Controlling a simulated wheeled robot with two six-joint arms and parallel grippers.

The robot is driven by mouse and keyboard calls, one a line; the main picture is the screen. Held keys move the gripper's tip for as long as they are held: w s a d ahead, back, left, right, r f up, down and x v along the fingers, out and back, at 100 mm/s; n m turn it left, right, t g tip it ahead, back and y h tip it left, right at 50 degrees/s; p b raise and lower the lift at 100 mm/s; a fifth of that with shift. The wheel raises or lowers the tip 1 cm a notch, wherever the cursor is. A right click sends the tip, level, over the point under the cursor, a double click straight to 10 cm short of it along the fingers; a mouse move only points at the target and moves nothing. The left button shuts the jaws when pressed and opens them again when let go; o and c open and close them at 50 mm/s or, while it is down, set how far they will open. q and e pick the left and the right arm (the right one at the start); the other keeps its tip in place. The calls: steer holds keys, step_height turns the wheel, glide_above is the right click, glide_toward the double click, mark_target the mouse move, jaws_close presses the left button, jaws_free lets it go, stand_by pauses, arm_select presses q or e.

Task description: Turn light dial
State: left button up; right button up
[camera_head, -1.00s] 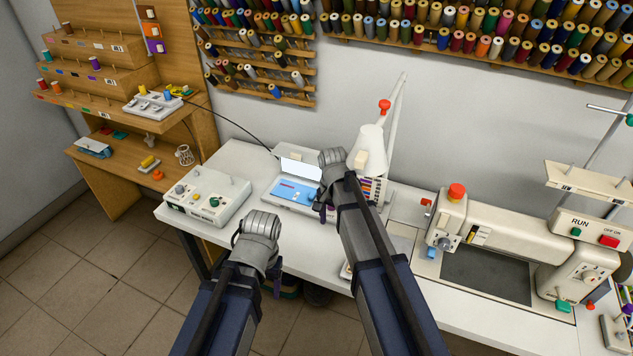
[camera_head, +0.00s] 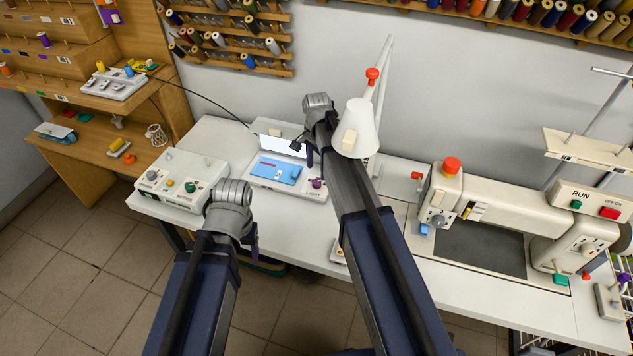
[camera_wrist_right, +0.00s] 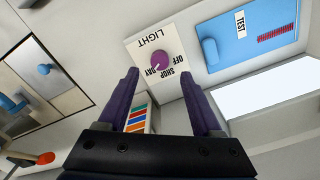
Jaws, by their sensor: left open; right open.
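The light dial is a purple knob (camera_head: 317,183) on a white panel marked LIGHT, at the right front of the laptop-like unit on the table. In the right wrist view the dial (camera_wrist_right: 162,60) shows close up, with OFF, SHOP and DAY printed around it; its pointer seems to face DAY. My right gripper (camera_head: 304,152) is above that unit, partly hidden by its own wrist. In the right wrist view its purple fingers (camera_wrist_right: 161,82) are open and empty, with the dial beyond and between the tips. My left gripper (camera_head: 251,238) is low near the table's front edge, mostly hidden behind its wrist.
A white lamp (camera_head: 361,128) stands just right of my right arm. A control box (camera_head: 180,180) sits at the table's left end. A sewing machine (camera_head: 490,205) fills the right. The blue TEST pad (camera_wrist_right: 240,35) lies beside the dial.

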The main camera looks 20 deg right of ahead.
mark_target(317, 181)
step_height(317, 181, down, 6)
steer(key=b, duration=0.4)
steer(key=shift+r+b, duration=0.15)
steer(key=shift+b, duration=0.25)
jaws_close()
